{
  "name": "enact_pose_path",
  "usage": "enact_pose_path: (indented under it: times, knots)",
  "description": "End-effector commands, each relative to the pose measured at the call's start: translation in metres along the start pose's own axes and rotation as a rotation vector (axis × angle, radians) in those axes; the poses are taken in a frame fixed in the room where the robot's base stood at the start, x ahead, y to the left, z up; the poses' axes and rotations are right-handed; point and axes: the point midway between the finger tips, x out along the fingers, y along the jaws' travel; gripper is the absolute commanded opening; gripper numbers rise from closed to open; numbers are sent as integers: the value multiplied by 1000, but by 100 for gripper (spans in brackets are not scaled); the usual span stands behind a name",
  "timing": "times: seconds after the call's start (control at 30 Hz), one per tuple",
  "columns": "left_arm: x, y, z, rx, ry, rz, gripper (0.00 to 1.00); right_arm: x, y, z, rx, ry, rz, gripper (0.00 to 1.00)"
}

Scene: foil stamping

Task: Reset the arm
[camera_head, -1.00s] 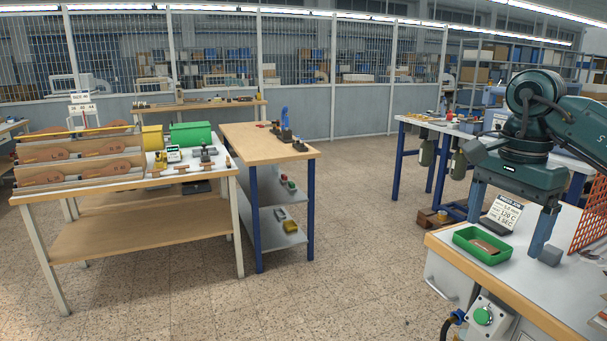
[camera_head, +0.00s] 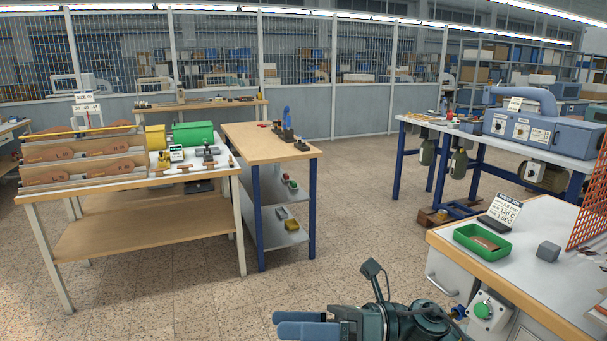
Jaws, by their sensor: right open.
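My right gripper (camera_head: 280,325) is low at the bottom middle of the head view, its blue-grey fingers pointing left. It is open with nothing seen between the fingers, and the bottom edge cuts off part of it. It hangs over the floor, apart from every table. The dark green wrist of my right arm shows just right of the fingers. My left gripper is not in view.
A right-hand bench holds a green tray (camera_head: 482,241) with a brown piece (camera_head: 485,243), a grey block (camera_head: 548,251), a sign (camera_head: 503,211) and an orange mesh panel (camera_head: 591,195). A green button box (camera_head: 490,311) is on its front. Floor (camera_head: 350,230) between the tables is clear.

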Motion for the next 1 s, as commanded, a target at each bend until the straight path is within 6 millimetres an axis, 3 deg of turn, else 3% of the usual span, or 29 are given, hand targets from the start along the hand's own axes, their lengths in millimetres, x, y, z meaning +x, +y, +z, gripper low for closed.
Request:
enact_pose_path:
  times: [0.13, 0.27, 0.37, 0.5, 0.7, 0.83, 1.0]
  knots:
    - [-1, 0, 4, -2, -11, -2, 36, -8, -14, -3, 426, -399, 6, 87]
    - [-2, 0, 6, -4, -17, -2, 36, -40, -41, -19, 820, -741, -8, 87]
    - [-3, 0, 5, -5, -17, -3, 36, -73, -65, -52, 1130, -1002, -27, 87]
    - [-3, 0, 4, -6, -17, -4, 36, -123, -89, -127, 1557, -1371, -63, 87]
    - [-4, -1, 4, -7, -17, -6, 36, -169, -85, -240, 2001, -1794, -112, 87]
    - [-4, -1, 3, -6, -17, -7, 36, -180, -75, -281, 2137, -1938, -130, 87]
    - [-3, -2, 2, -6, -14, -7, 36, -184, -71, -294, 2180, -1985, -137, 87]
